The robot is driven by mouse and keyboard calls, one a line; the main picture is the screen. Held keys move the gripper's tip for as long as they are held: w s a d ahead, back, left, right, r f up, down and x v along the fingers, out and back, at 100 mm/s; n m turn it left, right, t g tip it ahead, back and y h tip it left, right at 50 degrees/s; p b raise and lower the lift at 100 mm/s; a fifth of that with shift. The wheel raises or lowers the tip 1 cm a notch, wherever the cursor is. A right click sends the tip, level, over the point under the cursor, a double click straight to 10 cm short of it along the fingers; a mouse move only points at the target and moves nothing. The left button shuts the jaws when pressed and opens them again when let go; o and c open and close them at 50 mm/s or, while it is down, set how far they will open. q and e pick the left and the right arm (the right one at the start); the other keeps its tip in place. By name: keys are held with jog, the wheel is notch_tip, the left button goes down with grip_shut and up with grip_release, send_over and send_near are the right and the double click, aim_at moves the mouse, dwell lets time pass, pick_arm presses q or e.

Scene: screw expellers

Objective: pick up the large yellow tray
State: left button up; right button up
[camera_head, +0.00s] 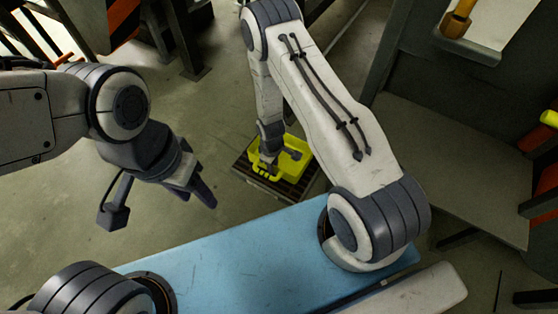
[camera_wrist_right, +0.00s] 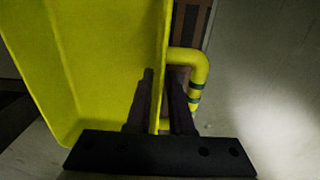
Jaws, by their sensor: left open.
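The large yellow tray (camera_head: 292,160) sits on a dark slatted platform on the floor in the head view. Its yellow wall (camera_wrist_right: 90,60) and a yellow tubular handle (camera_wrist_right: 200,75) with dark bands fill much of the right wrist view. My right gripper (camera_head: 268,166) is down at the tray's left side. In the right wrist view its dark fingers (camera_wrist_right: 162,95) lie either side of the tray's rim, one over the inside and one between rim and handle. Whether they grip it is unclear. My left gripper (camera_head: 200,190) is open and empty, left of the tray and apart from it.
The dark slatted platform (camera_head: 262,187) lies under the tray. A grey machine panel (camera_head: 450,160) stands at the right, with orange and black parts at its edge. Dark metal legs (camera_head: 190,60) stand at the upper left. Open floor (camera_head: 215,120) lies left of the tray.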

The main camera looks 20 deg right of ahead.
grip_shut()
jog(key=shift+r, duration=0.1)
dwell(1.3)
